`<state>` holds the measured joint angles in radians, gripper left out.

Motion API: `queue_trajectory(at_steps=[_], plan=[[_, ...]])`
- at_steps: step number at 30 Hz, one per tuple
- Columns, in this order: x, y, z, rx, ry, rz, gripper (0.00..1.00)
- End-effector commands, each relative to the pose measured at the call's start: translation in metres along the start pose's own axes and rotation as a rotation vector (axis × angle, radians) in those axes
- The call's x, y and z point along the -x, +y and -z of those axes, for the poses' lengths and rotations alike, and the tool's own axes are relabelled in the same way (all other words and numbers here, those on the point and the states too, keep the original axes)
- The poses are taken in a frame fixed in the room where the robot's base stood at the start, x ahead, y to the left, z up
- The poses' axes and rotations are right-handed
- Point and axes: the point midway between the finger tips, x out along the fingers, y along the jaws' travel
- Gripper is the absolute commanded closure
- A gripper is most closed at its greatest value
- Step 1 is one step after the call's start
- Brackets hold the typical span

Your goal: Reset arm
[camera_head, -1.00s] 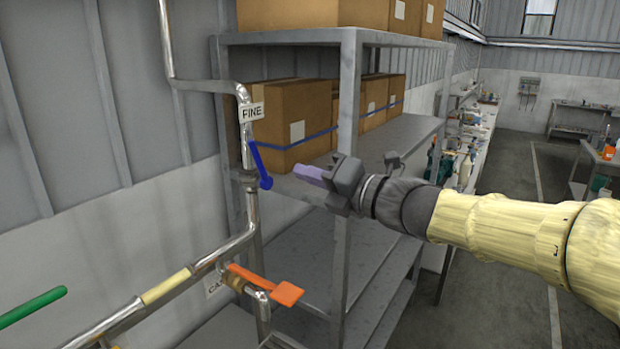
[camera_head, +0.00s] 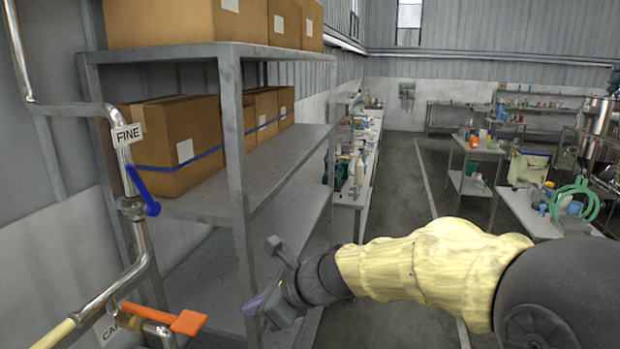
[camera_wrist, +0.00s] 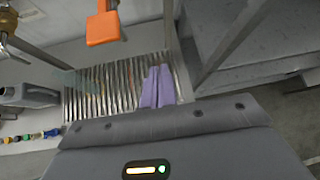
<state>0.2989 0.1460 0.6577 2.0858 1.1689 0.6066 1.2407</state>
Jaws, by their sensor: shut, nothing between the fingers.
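My gripper (camera_head: 257,305) is at the lower middle of the head view, in front of the grey shelf rack and to the right of the pipes. In the wrist view its two purple fingers (camera_wrist: 158,87) lie close together, with nothing held between them. My arm reaches in from the right in a yellow cover. The blue valve handle (camera_head: 143,190) on the pipe labelled FINE is to the left of and above the gripper. The orange valve handle (camera_head: 188,322) is left of the gripper and also shows at the top of the wrist view (camera_wrist: 103,27). The gripper touches neither handle in view.
The grey shelf rack (camera_head: 232,130) holds cardboard boxes (camera_head: 178,145); its front post stands close behind my gripper. Metal pipes (camera_head: 124,285) run along the left wall. Cluttered benches (camera_head: 475,150) stand at the back and right. Floor (camera_head: 400,195) is open between them.

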Motion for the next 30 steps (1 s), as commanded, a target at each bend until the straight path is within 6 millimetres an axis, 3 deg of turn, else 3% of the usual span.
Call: queue_trajectory(at_steps=[3, 9, 18, 24, 30], plan=[[0.007, 0.006, 0.063, 0.292, 0.179, -0.011, 1.00], [0.037, 0.016, 0.157, 0.795, 0.440, -0.133, 1.00], [0.097, 0.042, 0.264, 1.509, 0.659, -0.514, 1.00], [0.118, 0.054, 0.293, 1.767, 0.670, -0.698, 1.00], [0.120, 0.054, 0.295, 1.789, 0.669, -0.713, 1.00]])
